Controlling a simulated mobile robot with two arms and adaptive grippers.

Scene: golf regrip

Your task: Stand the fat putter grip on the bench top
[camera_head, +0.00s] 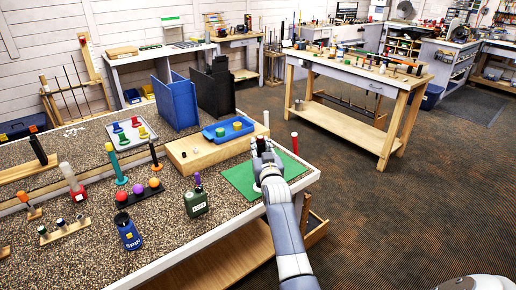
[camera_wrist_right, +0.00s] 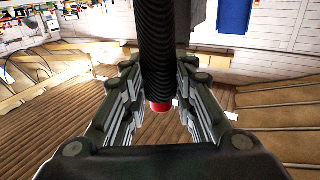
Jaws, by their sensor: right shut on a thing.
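My right gripper (camera_head: 264,152) is over the green mat (camera_head: 240,178) at the right end of the bench top (camera_head: 165,215). In the right wrist view its two fingers (camera_wrist_right: 158,80) are closed around a thick black ribbed grip (camera_wrist_right: 158,45) with a red end (camera_wrist_right: 158,107). I take this for the fat putter grip. In the head view only a small dark part of it shows at the gripper, so I cannot tell whether it touches the bench. My left gripper is not in view.
A wooden board (camera_head: 208,152) and a blue tray (camera_head: 228,131) lie just left of the gripper. Part of the mat is bare.

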